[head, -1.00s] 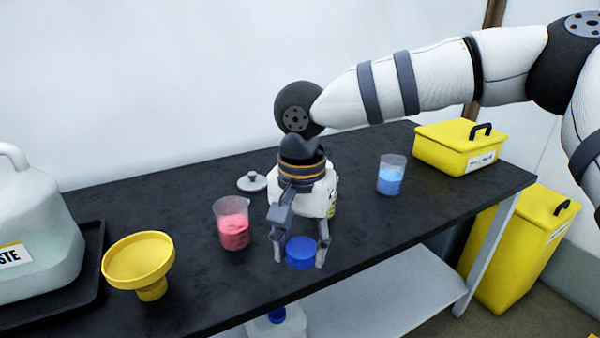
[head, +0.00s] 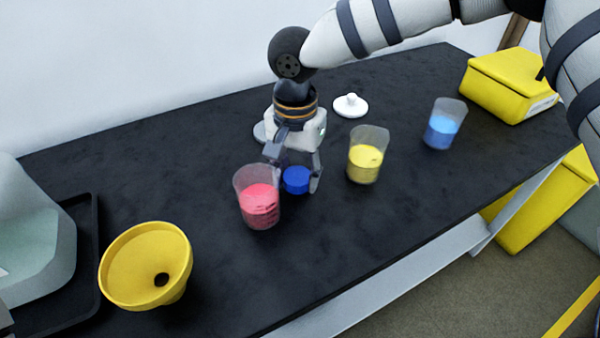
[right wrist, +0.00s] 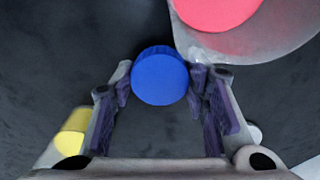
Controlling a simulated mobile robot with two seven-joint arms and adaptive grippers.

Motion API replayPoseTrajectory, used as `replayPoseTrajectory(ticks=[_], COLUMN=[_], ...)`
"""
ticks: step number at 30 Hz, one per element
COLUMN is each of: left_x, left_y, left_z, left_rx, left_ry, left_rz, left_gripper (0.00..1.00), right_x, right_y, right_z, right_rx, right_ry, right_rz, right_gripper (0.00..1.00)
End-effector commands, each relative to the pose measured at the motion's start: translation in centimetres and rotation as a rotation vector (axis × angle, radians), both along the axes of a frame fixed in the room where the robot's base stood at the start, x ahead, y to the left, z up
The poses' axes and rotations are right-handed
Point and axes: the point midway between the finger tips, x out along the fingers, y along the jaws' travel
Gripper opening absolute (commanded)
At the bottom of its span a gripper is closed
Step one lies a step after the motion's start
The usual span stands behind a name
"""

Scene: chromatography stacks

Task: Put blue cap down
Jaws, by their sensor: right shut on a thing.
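The blue cap (head: 297,180) is held between the fingertips of my right gripper (head: 294,187), which points down over the black table (head: 380,250). The right wrist view shows the cap (right wrist: 160,78) between the two fingertips. I cannot tell whether its underside touches the table. The beaker with pink liquid (head: 260,205) stands close beside the cap, to its left in the head view. It also shows beyond the cap at the upper right of the right wrist view (right wrist: 217,10). My left gripper is not in view.
A beaker of yellow liquid (head: 366,163) and one of blue liquid (head: 442,131) stand to the right. A white lid (head: 350,106) lies behind. A yellow funnel (head: 147,262) is at front left, a yellow box (head: 508,85) at back right. The front middle is clear.

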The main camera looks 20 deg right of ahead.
Motion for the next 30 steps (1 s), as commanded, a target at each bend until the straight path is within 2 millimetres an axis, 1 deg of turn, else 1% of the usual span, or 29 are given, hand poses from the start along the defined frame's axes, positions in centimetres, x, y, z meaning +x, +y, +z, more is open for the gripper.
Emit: replayPoseTrajectory(ticks=[1,3,10,19,20,21,22,23,30], left_x=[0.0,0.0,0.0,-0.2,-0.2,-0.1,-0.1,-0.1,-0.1], left_y=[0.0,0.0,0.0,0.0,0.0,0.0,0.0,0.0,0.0], left_z=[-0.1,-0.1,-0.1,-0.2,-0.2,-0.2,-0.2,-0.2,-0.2], left_rx=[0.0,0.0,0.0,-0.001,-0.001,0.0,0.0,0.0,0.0], left_ry=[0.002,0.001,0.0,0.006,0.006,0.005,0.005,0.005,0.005], left_rz=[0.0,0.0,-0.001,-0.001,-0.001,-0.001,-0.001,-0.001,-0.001], left_gripper=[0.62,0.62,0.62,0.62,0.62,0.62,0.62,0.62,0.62], right_x=[0.0,0.0,0.0,0.0,0.0,0.0,0.0,0.0,0.0], right_y=[0.0,0.0,0.0,0.0,0.0,0.0,0.0,0.0,0.0], right_z=[-0.7,-1.0,-1.0,-1.9,-2.0,-1.9,-1.9,-1.9,-1.9], right_rx=[-0.001,0.0,0.001,0.0,0.001,0.0,0.0,0.0,0.001], right_ry=[0.001,-0.001,-0.002,0.0,-0.001,-0.001,-0.001,-0.001,-0.002], right_rz=[0.0,0.0,0.0,0.0,0.0,0.0,0.0,0.0,0.0], right_gripper=[0.13,0.13,0.13,0.13,0.44,0.53,0.6,0.62,0.62])
